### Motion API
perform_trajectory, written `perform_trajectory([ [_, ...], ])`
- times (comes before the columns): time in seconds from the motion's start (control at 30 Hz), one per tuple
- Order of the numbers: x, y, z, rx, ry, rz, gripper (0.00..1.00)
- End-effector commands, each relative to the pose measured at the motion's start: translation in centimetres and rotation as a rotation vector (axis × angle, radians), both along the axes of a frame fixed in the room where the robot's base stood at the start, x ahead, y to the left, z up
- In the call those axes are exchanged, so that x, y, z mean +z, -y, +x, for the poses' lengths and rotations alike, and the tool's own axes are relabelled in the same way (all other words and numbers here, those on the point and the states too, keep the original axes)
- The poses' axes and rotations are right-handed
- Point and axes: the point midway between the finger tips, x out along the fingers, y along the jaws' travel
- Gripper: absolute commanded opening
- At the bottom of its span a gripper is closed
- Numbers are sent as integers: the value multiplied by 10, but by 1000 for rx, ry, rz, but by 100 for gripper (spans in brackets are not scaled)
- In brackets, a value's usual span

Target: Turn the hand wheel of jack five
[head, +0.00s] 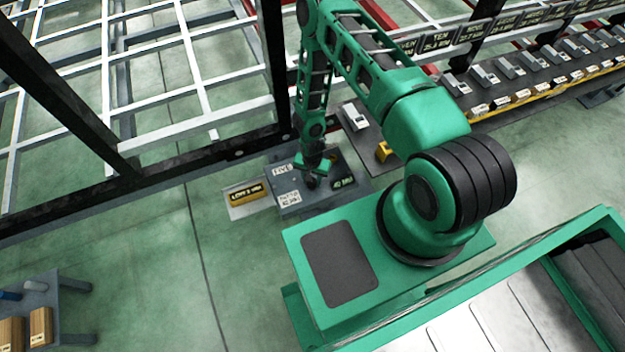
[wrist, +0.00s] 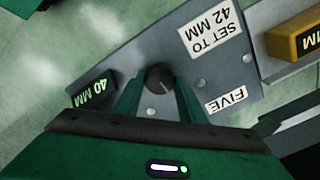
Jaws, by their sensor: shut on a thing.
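The hand wheel (wrist: 159,78) of jack five is a small dark round knob on a grey metal plate (wrist: 135,65) in the wrist view. The plate carries a label "FIVE" (wrist: 226,99), a label "SET TO 42 MM" (wrist: 215,30) and a dark display reading "40 MM" (wrist: 93,90) in green. My gripper (wrist: 158,88) is shut on the hand wheel, one green finger on each side of it. In the head view the jack plate (head: 291,208) lies below my gripper (head: 313,178), which hides the wheel there.
A yellow display block (head: 245,194), apparently reading "LOW 2 MM", sits left of the jack; it shows partly in the wrist view (wrist: 298,38). The black and white chassis frame (head: 180,160) rises behind. A bench (head: 500,92) with several grey devices runs right.

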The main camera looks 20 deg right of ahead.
Motion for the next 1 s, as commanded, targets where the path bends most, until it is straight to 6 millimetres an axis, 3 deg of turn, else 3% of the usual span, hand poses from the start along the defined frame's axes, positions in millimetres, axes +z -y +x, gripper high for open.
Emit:
perform_trajectory([
  [1.0, 0, 0, 0, 915, -1, 0, 14],
])
